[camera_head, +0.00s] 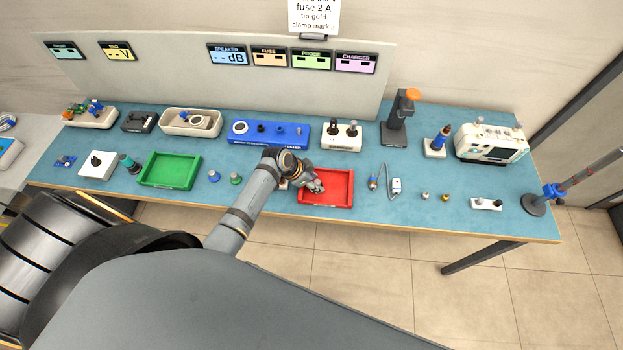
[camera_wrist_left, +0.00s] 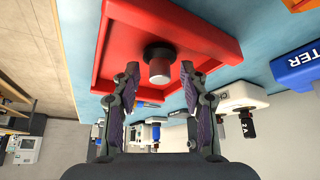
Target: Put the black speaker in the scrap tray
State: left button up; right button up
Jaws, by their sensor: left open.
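The red tray (camera_head: 340,203), probably the scrap tray, lies near the front edge of the bench, and it fills the top of the left wrist view (camera_wrist_left: 108,45). My left gripper (camera_head: 316,187) is over the left part of this tray, with its fingers spread apart. In the left wrist view the open fingers (camera_wrist_left: 160,85) stand on either side of a small black part with a grey cylindrical end (camera_wrist_left: 159,64), probably the black speaker. It is inside the tray's outline and the fingers appear clear of it. The gripper hides it in the head view. My right gripper is out of view.
A green tray (camera_head: 147,181) lies to the left. Behind are a blue fixture (camera_head: 290,144) and a white block with black posts (camera_head: 328,140). Small parts and a white charger-like piece (camera_head: 396,187) lie right of the red tray.

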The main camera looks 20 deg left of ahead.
pick_arm(q)
jog(key=b+v, duration=0.1)
jog(key=v, duration=1.1)
jog(key=shift+r, duration=0.1)
jog(key=s+a+r+n+y, duration=0.25)
jog(key=s+n+y, duration=0.35)
jog(key=s, duration=0.8)
notch_tip(320, 180, down, 27)
jog(key=s+a+n+g+b, duration=0.2)
jog(key=b, duration=0.1)
jog(key=s+a+f+g+h+b, duration=0.1)
jog(key=s+f, duration=1.8)
jog(key=shift+f, duration=0.35)
